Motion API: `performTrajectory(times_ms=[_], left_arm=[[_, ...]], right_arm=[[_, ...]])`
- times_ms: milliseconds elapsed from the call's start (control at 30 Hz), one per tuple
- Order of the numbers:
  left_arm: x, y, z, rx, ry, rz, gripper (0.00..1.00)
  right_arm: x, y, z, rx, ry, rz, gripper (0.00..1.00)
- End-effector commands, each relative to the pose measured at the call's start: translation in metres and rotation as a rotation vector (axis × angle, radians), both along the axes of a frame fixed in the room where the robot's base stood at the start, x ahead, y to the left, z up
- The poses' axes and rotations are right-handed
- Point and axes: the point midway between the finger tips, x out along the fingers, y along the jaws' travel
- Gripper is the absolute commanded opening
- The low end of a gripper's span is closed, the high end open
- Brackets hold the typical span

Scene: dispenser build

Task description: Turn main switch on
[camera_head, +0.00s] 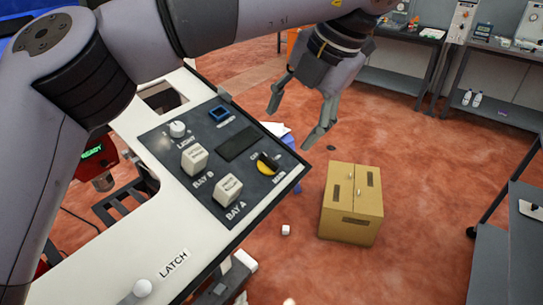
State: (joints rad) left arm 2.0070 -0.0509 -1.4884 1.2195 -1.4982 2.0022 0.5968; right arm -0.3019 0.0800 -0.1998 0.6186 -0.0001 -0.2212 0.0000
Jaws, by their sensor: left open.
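The main switch (266,163) is a black rotary knob on a yellow disc, at the right corner of the dark control panel (222,208), with a MAIN label beside it. Its pointer lies at a slant; I cannot tell for sure whether it stands at on or off. My left gripper (291,127) is open and empty. Its two fingers point down, above and to the right of the switch in the picture, apart from it. My right gripper is not in view.
The panel also carries a light knob (177,129), white BAY A (228,189) and BAY B (194,158) blocks, a dark display (237,143) and a blue-framed square (220,113). A cardboard box (352,225) stands on the floor. Workbenches line the back and right.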

Motion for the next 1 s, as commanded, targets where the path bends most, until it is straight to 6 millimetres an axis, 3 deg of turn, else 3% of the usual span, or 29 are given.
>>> performTrajectory(times_ms=[300,500,700,1000], left_arm=[[0.016,0.023,-0.064,-0.001,0.006,0.003,0.60],[0.024,0.033,-0.095,-0.001,0.003,0.003,0.60],[0.028,0.037,-0.111,-0.002,0.001,0.002,0.60],[0.028,0.038,-0.113,-0.002,0.001,0.002,0.60]], right_arm=[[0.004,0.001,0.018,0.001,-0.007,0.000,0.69],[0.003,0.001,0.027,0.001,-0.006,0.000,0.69],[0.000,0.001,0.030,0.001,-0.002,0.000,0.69],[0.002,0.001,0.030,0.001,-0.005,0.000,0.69]])
